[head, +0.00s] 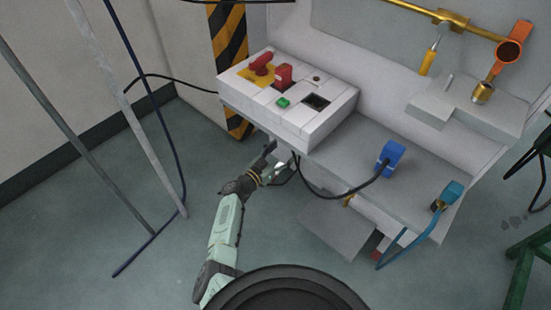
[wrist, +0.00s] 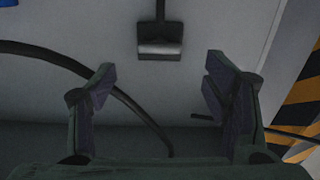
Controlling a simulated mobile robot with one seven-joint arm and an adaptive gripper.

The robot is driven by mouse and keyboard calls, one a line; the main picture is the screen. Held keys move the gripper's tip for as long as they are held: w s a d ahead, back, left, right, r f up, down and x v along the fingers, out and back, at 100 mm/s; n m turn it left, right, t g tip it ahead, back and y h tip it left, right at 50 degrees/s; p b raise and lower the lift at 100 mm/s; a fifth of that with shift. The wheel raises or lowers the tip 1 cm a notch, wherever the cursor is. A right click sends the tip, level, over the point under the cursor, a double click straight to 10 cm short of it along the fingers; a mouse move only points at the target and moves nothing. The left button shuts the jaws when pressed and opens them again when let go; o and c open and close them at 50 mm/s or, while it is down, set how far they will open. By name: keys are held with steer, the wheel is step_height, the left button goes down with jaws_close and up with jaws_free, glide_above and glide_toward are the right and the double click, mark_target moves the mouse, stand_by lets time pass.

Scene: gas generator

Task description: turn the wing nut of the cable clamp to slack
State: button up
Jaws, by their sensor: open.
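My gripper (head: 275,166) is at the front left of the grey bench, below the control box. In the wrist view my gripper (wrist: 158,88) has its two dark fingers wide apart with nothing held. A grey block on a dark stem (wrist: 160,48) is ahead of the fingers, centred between them and apart from them. I cannot tell whether it is part of the cable clamp. A black cable (wrist: 127,99) crosses behind the finger gap. It also shows in the head view (head: 326,194), running to a blue plug (head: 390,157). No wing nut can be made out clearly.
The control box (head: 310,128) with red switches overhangs near my gripper. A striped post (head: 230,45) stands behind it, and its stripes show at right in the wrist view (wrist: 298,105). A teal connector (head: 450,194) is at the bench's right. Floor on the left is open past thin poles (head: 128,112).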

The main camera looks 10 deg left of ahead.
steer(key=shift+v, duration=1.85)
